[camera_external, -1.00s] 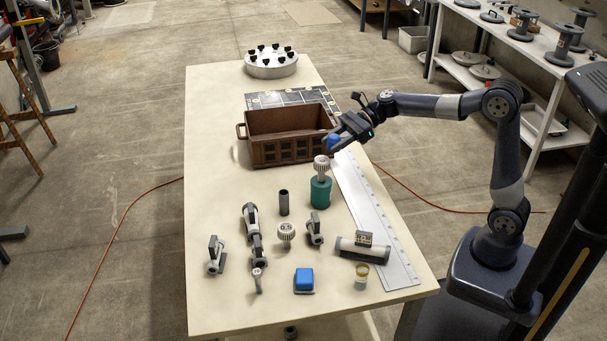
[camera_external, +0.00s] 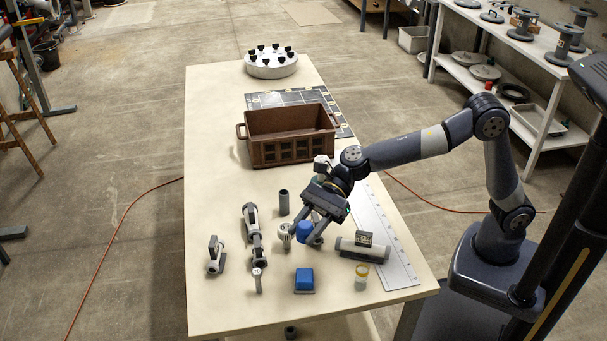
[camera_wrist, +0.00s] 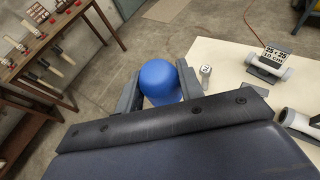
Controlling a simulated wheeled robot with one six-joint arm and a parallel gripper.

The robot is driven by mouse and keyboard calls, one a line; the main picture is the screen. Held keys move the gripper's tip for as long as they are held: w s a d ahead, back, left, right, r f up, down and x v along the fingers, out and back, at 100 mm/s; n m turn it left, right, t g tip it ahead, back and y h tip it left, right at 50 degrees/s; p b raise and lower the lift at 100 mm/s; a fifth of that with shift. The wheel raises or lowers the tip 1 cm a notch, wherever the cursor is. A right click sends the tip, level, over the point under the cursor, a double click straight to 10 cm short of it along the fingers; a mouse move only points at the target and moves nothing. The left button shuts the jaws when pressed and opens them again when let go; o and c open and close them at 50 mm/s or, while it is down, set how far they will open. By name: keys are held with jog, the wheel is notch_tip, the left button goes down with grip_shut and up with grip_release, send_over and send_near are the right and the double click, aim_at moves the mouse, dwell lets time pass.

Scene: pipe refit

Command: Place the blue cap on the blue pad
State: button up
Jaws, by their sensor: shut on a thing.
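The blue cap (camera_external: 304,231) is rounded and sits between the fingers of my gripper (camera_external: 303,238), above the near half of the table. In the wrist view the cap (camera_wrist: 160,82) fills the gap between the two fingers (camera_wrist: 160,88), which are shut on it. The pad cannot be made out in the wrist view. The exact height of the cap above the table cannot be told.
A labelled pipe piece (camera_external: 362,250) and a small yellow-topped cup (camera_external: 361,277) are at right. Fittings (camera_external: 215,255) lie at left. A brown crate (camera_external: 290,135) stands farther back. Bare tabletop surrounds the pad.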

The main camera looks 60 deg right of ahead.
aim_at(305, 275)
jog(key=f+b, duration=0.1)
jog(key=f, duration=1.3)
jog(key=shift+w+d+f+b, duration=0.15)
jog(key=shift+d+f+b, duration=0.05)
jog(key=shift+b, duration=0.2)
jog(key=shift+f, duration=0.2)
jog(key=o, duration=1)
jog(key=shift+c, duration=0.2)
jog(key=shift+r, duration=0.15)
jog(key=shift+r, duration=0.2)
jog(key=v, duration=1.2)
jog(key=shift+f, duration=0.15)
